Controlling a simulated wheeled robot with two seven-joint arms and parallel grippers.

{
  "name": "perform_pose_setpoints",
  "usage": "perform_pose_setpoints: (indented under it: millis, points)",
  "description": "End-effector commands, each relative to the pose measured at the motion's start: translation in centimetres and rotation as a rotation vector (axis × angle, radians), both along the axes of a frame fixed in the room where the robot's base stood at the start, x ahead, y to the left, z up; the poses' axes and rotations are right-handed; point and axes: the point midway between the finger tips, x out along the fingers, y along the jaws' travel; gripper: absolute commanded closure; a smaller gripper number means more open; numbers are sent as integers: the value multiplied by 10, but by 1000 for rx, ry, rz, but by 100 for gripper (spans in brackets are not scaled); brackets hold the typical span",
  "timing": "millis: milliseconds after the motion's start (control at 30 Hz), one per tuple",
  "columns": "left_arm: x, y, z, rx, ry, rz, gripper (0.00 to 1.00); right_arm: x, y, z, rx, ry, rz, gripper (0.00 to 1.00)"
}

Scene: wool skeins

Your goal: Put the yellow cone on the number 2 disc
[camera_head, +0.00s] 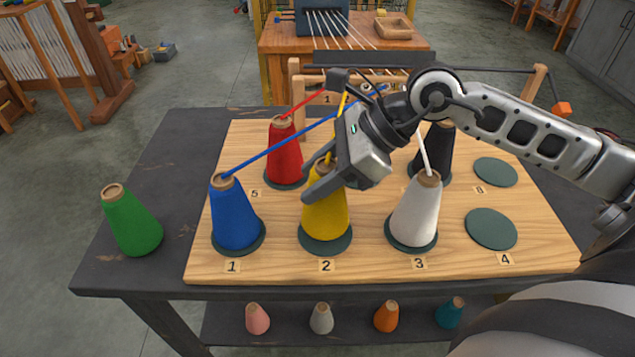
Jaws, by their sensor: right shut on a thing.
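The gripper hides part of the cone's upper right side. A yellow thread runs up from the cone. My left gripper is not in view.
A blue cone (235,215) stands on disc 1 and a white cone (416,212) on disc 3, close on either side. Red (284,155) and black (436,152) cones stand behind. Disc 4 (491,229) is bare. A green cone (132,222) stands left of the board. Coloured threads stretch overhead.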

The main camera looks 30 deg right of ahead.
Motion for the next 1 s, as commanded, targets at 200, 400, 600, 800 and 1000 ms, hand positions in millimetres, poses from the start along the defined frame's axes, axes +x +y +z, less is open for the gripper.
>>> perform_pose_setpoints:
  millis: [200, 400, 600, 800, 1000]
  points:
    - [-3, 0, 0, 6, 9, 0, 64, -1, 1, -20, 3, 1, 1, 99]
    - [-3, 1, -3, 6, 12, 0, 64, -1, 1, -20, 2, 0, 1, 99]
    - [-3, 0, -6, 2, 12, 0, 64, -1, 1, -23, 2, 2, 1, 43]
    - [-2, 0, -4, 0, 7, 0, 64, -1, 1, -23, 2, 2, 1, 36]
    - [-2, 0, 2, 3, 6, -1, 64, -1, 1, -18, 2, 2, 1, 36]
